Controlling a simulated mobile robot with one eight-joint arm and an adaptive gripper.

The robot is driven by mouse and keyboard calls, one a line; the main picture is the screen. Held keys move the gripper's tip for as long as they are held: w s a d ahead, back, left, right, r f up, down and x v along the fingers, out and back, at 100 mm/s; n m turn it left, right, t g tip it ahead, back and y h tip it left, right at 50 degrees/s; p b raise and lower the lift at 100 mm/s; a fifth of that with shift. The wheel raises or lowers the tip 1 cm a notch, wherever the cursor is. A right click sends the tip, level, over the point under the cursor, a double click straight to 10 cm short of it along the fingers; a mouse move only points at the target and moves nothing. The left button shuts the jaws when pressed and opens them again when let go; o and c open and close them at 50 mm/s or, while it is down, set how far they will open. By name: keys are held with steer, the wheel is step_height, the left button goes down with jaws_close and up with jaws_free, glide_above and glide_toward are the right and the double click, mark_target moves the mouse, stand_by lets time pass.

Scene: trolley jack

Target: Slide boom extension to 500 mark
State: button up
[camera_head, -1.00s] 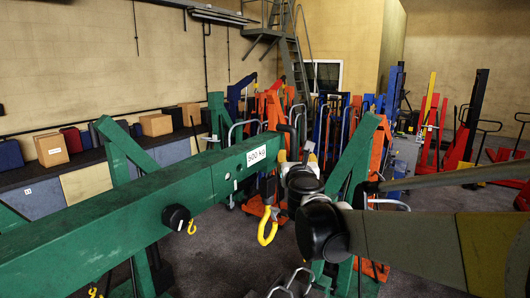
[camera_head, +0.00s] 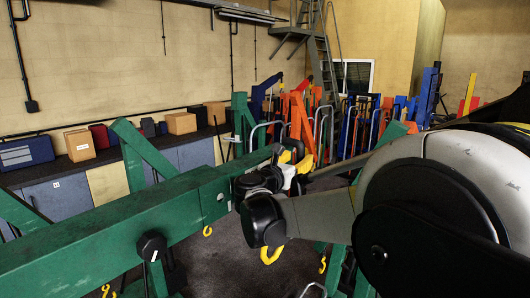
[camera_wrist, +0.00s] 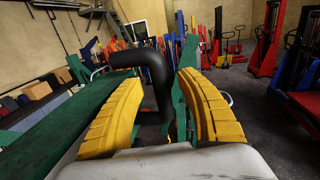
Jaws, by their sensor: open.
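The green boom (camera_head: 110,238) runs from the lower left toward the middle in the head view, with its extension (camera_head: 213,200) at the far end. A black knob (camera_head: 152,245) sits on its side. My gripper (camera_head: 294,163) is at the extension's tip, largely masked by my wrist. In the wrist view, the yellow fingers of my gripper (camera_wrist: 163,100) are open, with a bent black handle (camera_wrist: 157,70) between them. I see a gap beside the right finger; contact at the left is unclear. A yellow hook (camera_head: 270,256) hangs below the tip. No 500 mark is readable.
Green frame legs (camera_head: 133,150) rise behind the boom. A bench (camera_head: 75,200) with boxes lines the left wall. Several orange and blue lifts (camera_head: 300,118) crowd the back.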

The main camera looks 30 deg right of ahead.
steer(key=shift+x, duration=0.9)
steer(key=shift+w+d, duration=0.3)
steer(key=shift+d, duration=0.15)
steer(key=shift+s+a, duration=0.1)
steer(key=shift+c, duration=1.2)
jaws_close()
steer(key=v, duration=0.4)
steer(key=w+b+v, duration=0.1)
steer(key=shift+s+a+f, duration=0.2)
steer(key=shift+s+a, duration=0.05)
steer(key=shift+a, duration=0.35)
steer(key=shift+o, duration=1.2)
jaws_free()
steer(key=shift+a, duration=0.2)
steer(key=shift+r, duration=0.1)
steer(key=shift+a, duration=0.1)
